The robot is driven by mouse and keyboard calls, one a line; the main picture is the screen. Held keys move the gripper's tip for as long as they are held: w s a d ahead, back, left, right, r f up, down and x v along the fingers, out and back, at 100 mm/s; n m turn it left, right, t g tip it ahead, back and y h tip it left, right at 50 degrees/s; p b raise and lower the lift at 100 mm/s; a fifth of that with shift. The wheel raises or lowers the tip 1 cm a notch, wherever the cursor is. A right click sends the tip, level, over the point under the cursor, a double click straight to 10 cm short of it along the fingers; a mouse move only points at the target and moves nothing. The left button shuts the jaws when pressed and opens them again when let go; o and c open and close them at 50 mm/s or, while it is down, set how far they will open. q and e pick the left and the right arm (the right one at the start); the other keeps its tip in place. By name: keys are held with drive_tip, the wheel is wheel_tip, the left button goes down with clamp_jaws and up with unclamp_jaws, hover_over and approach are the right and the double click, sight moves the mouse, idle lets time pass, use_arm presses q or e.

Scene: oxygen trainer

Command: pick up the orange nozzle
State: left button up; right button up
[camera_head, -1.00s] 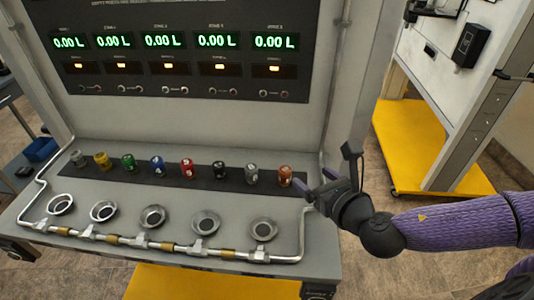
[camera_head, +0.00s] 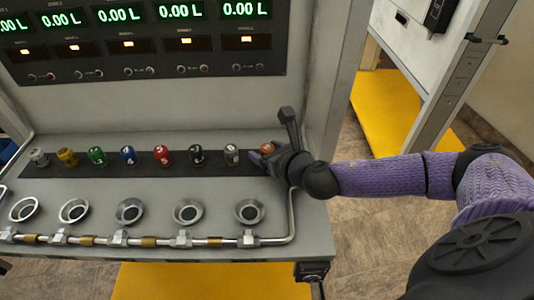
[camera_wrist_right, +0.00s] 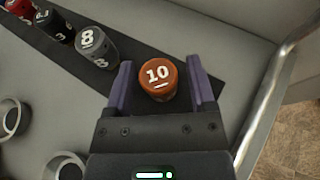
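The orange nozzle (camera_head: 267,148), marked 10, stands at the right end of the row on the dark strip. In the right wrist view the orange nozzle (camera_wrist_right: 158,80) is between the two fingers of my right gripper (camera_wrist_right: 160,88). The fingers are spread, with a small gap showing on each side of the nozzle. In the head view my right gripper (camera_head: 266,158) reaches in from the right and partly covers the nozzle. My left gripper is not in view.
A grey nozzle (camera_head: 232,153) marked 8 stands just left of the orange one, and several other coloured nozzles continue leftward along the dark strip (camera_head: 214,168). Round metal sockets (camera_head: 249,211) and a pipe lie in front. A bent pipe (camera_wrist_right: 270,95) runs along the right edge.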

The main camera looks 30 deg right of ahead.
clamp_jaws()
